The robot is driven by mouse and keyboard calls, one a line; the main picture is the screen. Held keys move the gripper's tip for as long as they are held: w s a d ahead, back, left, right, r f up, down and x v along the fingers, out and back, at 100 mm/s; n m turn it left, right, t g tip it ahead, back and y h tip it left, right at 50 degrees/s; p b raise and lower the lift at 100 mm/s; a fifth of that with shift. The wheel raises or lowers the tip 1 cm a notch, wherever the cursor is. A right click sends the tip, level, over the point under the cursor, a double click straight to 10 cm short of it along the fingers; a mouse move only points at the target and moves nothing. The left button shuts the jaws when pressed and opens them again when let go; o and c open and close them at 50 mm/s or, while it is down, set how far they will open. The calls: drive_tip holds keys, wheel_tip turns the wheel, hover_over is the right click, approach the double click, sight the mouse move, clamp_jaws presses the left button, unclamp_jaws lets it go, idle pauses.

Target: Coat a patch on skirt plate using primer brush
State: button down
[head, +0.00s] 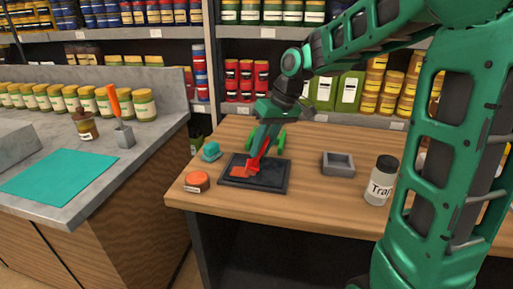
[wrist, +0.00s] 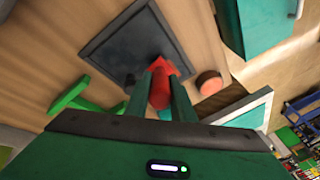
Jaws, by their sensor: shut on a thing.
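My gripper (head: 266,138) is shut on a red brush (head: 256,161), which I take as the primer brush. It points down at a dark rectangular plate with a raised rim (head: 273,187) on the wooden table, likely the skirt plate. An orange-red area (head: 240,172) shows at the brush's lower end; I cannot tell whether it is a coated patch or part of the brush. In the wrist view the red brush (wrist: 160,88) sits between the fingers (wrist: 160,108), its end over the edge of the dark plate (wrist: 120,45). Contact is unclear.
An orange-topped round jar (head: 197,182) and a teal block (head: 210,152) stand left of the plate. A bright green piece (head: 281,138) is behind it. A grey square dish (head: 338,164) and a labelled bottle (head: 381,183) stand right. A grey counter with a teal mat (head: 58,176) is at left.

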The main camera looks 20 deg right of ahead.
drive_tip(key=shift+r, duration=0.3)
drive_tip(key=shift+d+r, duration=0.15)
drive_tip(key=shift+r, duration=3.55)
drive_tip(key=shift+s, duration=0.15)
